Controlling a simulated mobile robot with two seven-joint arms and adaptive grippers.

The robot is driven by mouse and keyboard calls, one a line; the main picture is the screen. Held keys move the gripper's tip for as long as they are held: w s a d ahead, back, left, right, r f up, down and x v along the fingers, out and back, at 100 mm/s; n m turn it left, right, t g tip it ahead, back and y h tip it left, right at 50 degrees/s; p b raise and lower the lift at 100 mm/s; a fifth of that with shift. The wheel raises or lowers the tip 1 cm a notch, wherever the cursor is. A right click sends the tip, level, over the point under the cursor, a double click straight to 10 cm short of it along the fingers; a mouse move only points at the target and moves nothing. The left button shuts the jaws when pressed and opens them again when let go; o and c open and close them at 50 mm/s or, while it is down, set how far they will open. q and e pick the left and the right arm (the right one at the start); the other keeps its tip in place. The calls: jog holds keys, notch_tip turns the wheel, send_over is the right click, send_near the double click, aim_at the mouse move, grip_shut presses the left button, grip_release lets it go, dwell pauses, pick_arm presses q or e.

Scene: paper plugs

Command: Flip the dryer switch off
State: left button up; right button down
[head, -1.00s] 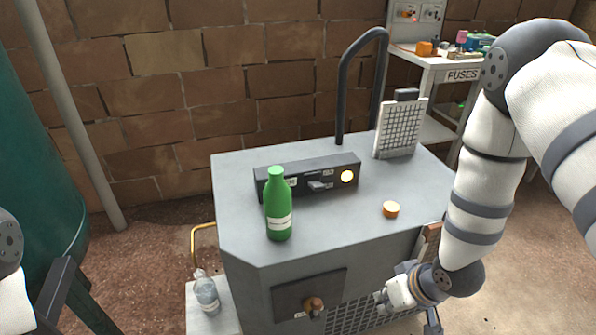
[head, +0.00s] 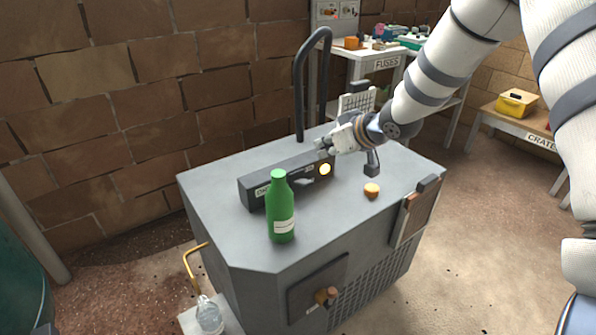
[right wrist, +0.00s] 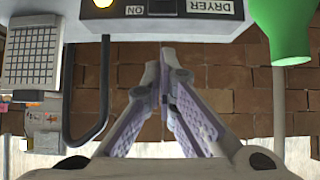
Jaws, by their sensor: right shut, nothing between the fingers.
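The dryer's dark control box (head: 262,187) lies on top of the grey cabinet, with a lit yellow lamp (head: 325,169) at its right end. A small grey switch (head: 304,181) sticks out of its front face. In the right wrist view the box (right wrist: 228,22) appears upside down, with DRYER and ON labels along its edge. My right gripper (head: 322,146) is shut and empty, just above and behind the box's lamp end. In the right wrist view its fingertips (right wrist: 165,62) meet below the box's edge, apart from the switch. My left gripper is not in view.
A green bottle (head: 281,212) stands in front of the box's left end. An orange cap (head: 371,190) lies on the cabinet top (head: 215,193). A black bent pipe (head: 298,90) and a gridded panel (head: 357,103) rise at the back. The front right top is mostly clear.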

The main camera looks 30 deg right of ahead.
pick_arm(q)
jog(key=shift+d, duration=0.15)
pick_arm(e)
jog(key=shift+d, duration=0.2)
jog(key=b, duration=0.3)
send_over(309, 181)
jog(key=w, duration=0.2)
jog(key=f, duration=0.7)
jog(key=shift+s+f, duration=0.1)
jog(key=shift+s, duration=0.1)
jog(key=shift+s+f, duration=0.45)
jog(key=shift+f, duration=0.35)
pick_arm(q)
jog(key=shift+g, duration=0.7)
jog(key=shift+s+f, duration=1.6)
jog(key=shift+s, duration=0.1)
pick_arm(e)
jog(key=shift+s+f, duration=0.3)
jog(key=shift+f, duration=0.25)
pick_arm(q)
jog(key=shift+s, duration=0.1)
